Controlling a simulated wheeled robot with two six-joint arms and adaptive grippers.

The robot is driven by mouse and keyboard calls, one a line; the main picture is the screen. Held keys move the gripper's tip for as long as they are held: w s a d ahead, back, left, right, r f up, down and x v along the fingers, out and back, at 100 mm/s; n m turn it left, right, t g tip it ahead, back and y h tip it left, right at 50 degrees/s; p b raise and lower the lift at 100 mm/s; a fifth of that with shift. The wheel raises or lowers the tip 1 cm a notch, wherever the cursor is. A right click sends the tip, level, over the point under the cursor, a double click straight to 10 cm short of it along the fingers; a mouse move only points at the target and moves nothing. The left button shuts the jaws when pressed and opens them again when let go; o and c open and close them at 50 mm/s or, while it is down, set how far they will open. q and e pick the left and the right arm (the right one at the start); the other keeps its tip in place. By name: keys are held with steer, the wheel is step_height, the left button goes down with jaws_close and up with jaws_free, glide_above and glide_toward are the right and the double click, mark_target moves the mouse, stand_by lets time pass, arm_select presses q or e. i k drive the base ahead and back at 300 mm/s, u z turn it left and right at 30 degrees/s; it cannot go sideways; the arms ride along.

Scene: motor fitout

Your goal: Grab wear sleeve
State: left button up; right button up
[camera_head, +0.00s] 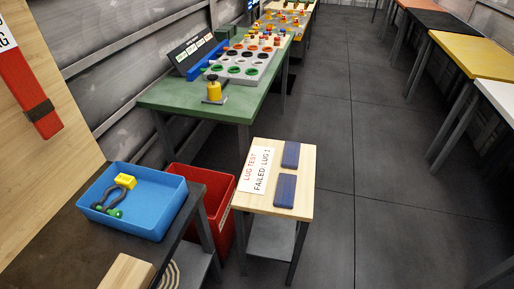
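No part is labelled as the wear sleeve, and I cannot tell which one it is. Two dark blue flat pieces lie on the small light-wood table: a far one (291,154) and a near one (285,191). A red strap-like piece (22,85) with a dark brown band (39,111) around its lower part is on the wooden board at the left. Neither of my grippers shows in the head view.
A red bin (220,222) stands beside the small table. A sign (258,170) reads "LUG TEST FAILED LUG 1". Floor (400,190) at right is clear.

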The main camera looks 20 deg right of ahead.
mark_target(284, 198)
steer(key=z, duration=0.55)
steer(key=k, duration=1.25)
steer(key=z, duration=1.15)
steer(key=i, duration=1.85)
steer(key=u, duration=0.65)
